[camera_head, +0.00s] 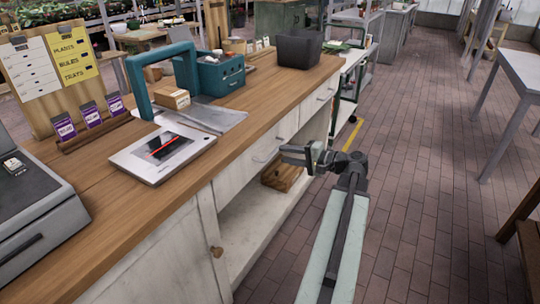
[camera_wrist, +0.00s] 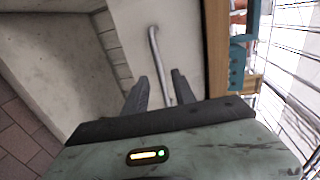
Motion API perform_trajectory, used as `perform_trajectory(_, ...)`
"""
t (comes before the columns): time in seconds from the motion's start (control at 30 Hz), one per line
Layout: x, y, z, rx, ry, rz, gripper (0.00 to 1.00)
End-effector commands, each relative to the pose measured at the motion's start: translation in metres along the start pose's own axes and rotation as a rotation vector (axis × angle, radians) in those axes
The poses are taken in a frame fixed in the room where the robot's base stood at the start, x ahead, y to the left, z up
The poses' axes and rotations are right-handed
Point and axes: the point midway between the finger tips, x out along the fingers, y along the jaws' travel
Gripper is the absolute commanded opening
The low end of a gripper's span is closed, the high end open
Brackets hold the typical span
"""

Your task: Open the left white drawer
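The left white drawer (camera_head: 250,160) is in the counter's front, just under the wooden top, and looks shut. Its thin metal handle (camera_head: 262,157) shows on its face. In the wrist view the handle (camera_wrist: 155,50) is a long bar whose near end runs between my two fingers. My gripper (camera_head: 288,154) is in front of the drawer's right part. In the wrist view my gripper (camera_wrist: 163,88) is open, with a gap on each side of the handle. Whether a finger touches it I cannot tell. The handle's near end is partly hidden by the gripper body.
A second white drawer (camera_head: 319,98) is farther right. Below is an open shelf with a wooden crate (camera_head: 284,174). The wooden counter top (camera_head: 245,119) carries a tablet (camera_head: 163,151) and a teal toolbox (camera_head: 220,75).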

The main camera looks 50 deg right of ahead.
Motion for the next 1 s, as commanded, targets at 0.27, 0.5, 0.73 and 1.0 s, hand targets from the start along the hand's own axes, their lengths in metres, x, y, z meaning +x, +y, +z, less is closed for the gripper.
perform_trajectory(0.27, 0.053, 0.001, 0.003, -0.002, -0.009, 0.000, 0.32)
perform_trajectory(0.5, 0.064, -0.001, 0.005, -0.002, -0.009, 0.000, 0.32)
perform_trajectory(0.73, 0.064, -0.001, 0.005, -0.002, -0.010, 0.000, 0.04)
perform_trajectory(1.0, 0.064, -0.001, 0.005, -0.002, -0.010, 0.000, 0.00)
